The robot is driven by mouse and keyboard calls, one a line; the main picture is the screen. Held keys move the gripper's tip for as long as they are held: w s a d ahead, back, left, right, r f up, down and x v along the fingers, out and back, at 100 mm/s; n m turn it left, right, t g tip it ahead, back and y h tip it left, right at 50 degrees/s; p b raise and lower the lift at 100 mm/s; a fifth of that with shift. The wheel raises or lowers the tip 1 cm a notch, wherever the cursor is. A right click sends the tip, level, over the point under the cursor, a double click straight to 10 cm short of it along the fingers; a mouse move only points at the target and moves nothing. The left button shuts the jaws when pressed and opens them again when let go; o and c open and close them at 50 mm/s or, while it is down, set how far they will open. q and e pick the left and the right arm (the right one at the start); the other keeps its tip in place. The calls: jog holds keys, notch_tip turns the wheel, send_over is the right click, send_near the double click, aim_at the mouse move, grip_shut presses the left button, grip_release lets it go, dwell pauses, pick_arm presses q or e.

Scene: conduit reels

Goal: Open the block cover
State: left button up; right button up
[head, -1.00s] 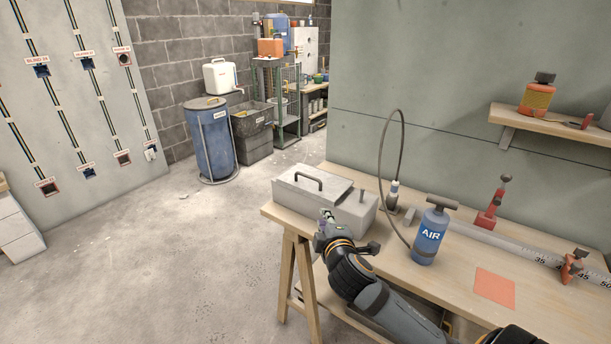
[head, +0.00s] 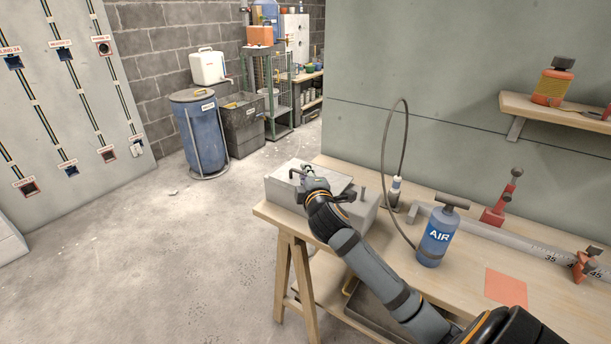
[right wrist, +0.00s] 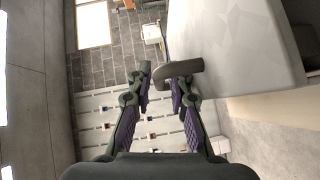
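The block is a grey box (head: 360,215) on the left end of the workbench, its lighter flat cover (head: 335,182) lying shut on top. The cover's dark handle (head: 297,174) is partly hidden by my right gripper (head: 304,182), which is right at it. In the right wrist view the curved handle (right wrist: 185,73) crosses in front of one fingertip of the right gripper (right wrist: 158,75). A narrow gap shows between the fingers; I see no firm hold on the handle. My left gripper is not in view.
A blue AIR pump (head: 436,238) with a looping hose stands right of the box. Red clamps (head: 503,200) and a measuring rail (head: 525,245) lie farther right, with an orange sheet (head: 506,288) in front. Floor left of the workbench (head: 265,212) is clear.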

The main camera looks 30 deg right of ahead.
jog(key=shift+w+d, duration=0.1)
jog(key=shift+w, duration=0.1)
grip_shut()
dwell(0.3)
